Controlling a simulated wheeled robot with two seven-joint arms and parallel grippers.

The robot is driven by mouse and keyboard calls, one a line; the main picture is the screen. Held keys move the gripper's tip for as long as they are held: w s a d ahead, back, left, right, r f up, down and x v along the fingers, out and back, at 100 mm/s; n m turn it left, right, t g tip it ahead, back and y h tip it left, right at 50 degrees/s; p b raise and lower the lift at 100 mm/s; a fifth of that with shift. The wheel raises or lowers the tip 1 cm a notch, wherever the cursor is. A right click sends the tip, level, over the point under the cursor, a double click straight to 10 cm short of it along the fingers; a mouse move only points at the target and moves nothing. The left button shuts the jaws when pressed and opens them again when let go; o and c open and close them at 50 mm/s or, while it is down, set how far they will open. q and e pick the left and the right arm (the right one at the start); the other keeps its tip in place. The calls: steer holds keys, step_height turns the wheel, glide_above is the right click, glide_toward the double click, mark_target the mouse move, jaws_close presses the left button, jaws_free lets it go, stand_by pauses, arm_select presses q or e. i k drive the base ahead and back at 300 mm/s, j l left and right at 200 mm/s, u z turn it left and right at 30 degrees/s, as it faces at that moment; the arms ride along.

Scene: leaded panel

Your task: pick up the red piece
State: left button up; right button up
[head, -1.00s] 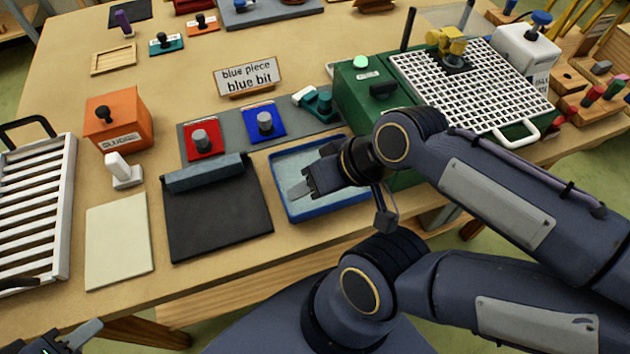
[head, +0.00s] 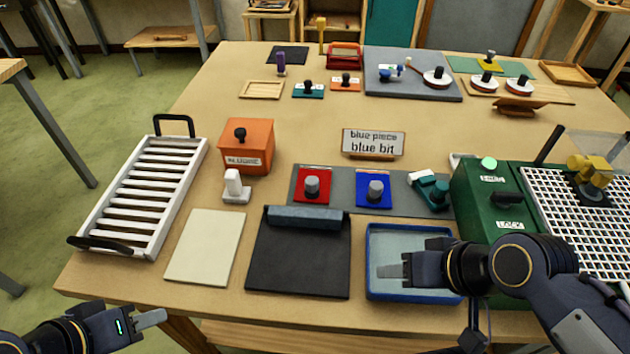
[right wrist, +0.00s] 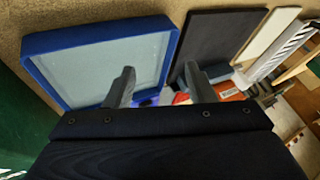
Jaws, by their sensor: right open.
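The red piece (head: 312,186) is a flat red square with a grey knob, lying on a grey mat (head: 342,206) in the middle of the table. A blue square piece (head: 375,189) with a similar knob lies just right of it. My right gripper (head: 392,270) is over the blue-rimmed tray (head: 372,284), below and right of the red piece, and holds nothing. In the right wrist view its two fingers (right wrist: 160,88) stand apart. My left gripper (head: 150,320) is at the lower left, off the table's front edge; its jaw gap is not clear.
A sign (head: 373,143) reading "blue piece blue bit" stands behind the pieces. A black pad (head: 298,258) with a raised bar lies in front of the red piece. A teal tool (head: 432,190) and a green machine (head: 500,190) stand to the right. An orange box (head: 246,146) stands left.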

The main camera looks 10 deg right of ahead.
mark_target(313, 186)
steer(key=k+l, duration=0.35)
steer(key=z, duration=0.4)
steer(key=l+z, duration=0.15)
steer(key=z, duration=0.25)
steer(key=l+z, duration=0.1)
steer(key=z, duration=0.3)
steer(key=l+z, duration=0.15)
steer(key=z, duration=0.25)
steer(key=u, duration=1.6)
steer(key=j+z, duration=0.1)
steer(key=z, duration=0.3)
steer(key=j+z, duration=0.1)
steer(key=z, duration=0.3)
steer(key=j+z, duration=0.3)
steer(key=k+j+z, duration=0.25)
steer(key=j, duration=0.15)
steer(key=j+z, duration=0.3)
steer(key=j, duration=0.85)
steer(key=i+z, duration=0.05)
